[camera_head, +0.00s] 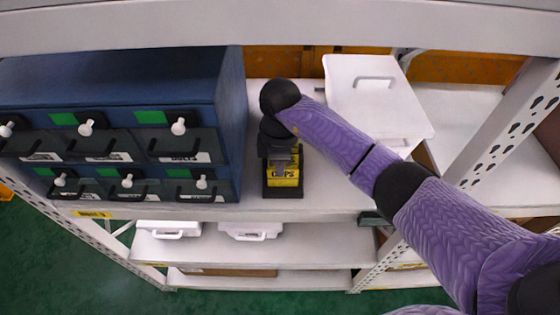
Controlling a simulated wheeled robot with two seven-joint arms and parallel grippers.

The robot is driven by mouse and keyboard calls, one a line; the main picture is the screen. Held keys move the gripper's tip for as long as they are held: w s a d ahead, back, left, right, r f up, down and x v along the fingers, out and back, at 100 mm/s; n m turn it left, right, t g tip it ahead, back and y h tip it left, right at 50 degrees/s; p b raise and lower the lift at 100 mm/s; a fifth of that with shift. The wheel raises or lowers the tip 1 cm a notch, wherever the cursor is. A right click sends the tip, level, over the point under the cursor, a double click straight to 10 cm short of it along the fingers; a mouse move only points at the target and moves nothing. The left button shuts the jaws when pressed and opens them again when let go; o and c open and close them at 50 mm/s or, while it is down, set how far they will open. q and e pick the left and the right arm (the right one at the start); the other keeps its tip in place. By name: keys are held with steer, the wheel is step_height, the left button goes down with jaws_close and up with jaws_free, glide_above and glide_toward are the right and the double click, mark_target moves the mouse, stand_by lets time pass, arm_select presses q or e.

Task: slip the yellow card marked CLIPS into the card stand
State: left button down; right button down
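The yellow card marked CLIPS (289,180) is upright at the small black card stand (283,193) on the upper shelf. Part of its lettering is hidden behind my gripper. I cannot tell whether the card is fully seated in the stand or just above it. My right gripper (281,164) points down from above, with a finger over the card's face. Its fingers are small and dark here, so whether they are shut on the card does not show. My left gripper is not in view.
A blue cabinet (228,110) with labelled drawers stands left of the stand. A white lidded bin (385,105) stands to the right, behind my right arm. The shelf's front edge (300,216) lies close in front of the stand. White containers (250,231) sit on the shelf below.

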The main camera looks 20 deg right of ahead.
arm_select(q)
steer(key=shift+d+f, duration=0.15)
arm_select(e)
steer(key=shift+f, duration=0.35)
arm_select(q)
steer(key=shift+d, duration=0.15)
arm_select(e)
steer(key=c, duration=0.8)
jaws_free()
steer(key=shift+r, duration=0.1)
